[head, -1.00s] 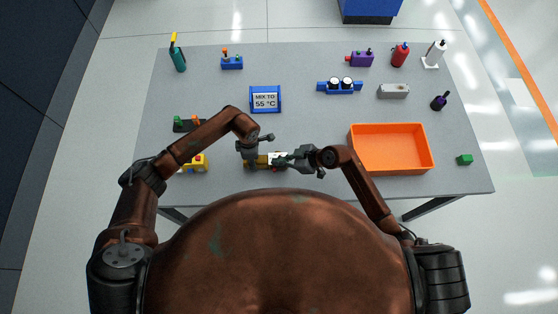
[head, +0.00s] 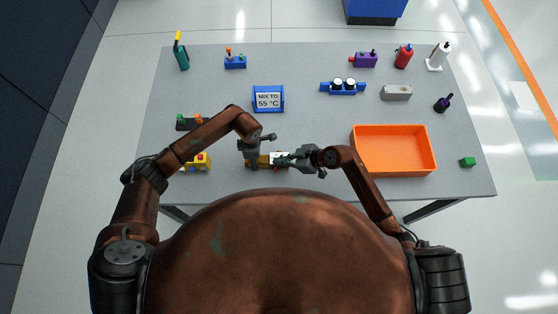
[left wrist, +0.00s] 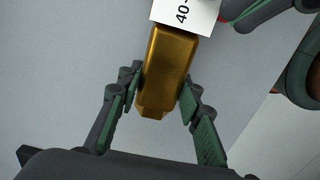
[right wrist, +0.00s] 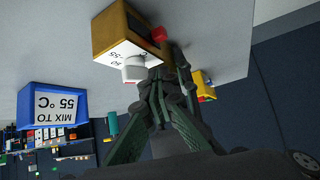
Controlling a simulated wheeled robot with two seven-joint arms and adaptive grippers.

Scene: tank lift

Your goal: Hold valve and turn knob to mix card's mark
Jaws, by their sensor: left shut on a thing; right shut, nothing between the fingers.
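The brass valve (head: 263,160) lies near the table's front edge, between my grippers. My left gripper (left wrist: 160,88) is shut on its body, one finger on each side. The valve's white dial plate, marked 50 and 55, and its white knob (right wrist: 134,70) show in the right wrist view. My right gripper (right wrist: 162,88) is shut and empty, its fingertips close beside the knob; I cannot tell whether they touch. The pointer's exact reading is not clear. The blue mix card (head: 268,98) stands behind and reads "MIX TO 55 °C"; it also shows in the right wrist view (right wrist: 52,105).
An orange tray (head: 394,172) stands to the right of my right gripper. A yellow block with buttons (head: 196,163) and a dark block with green and orange parts (head: 189,123) lie at left. Several bottles and fixtures line the back.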

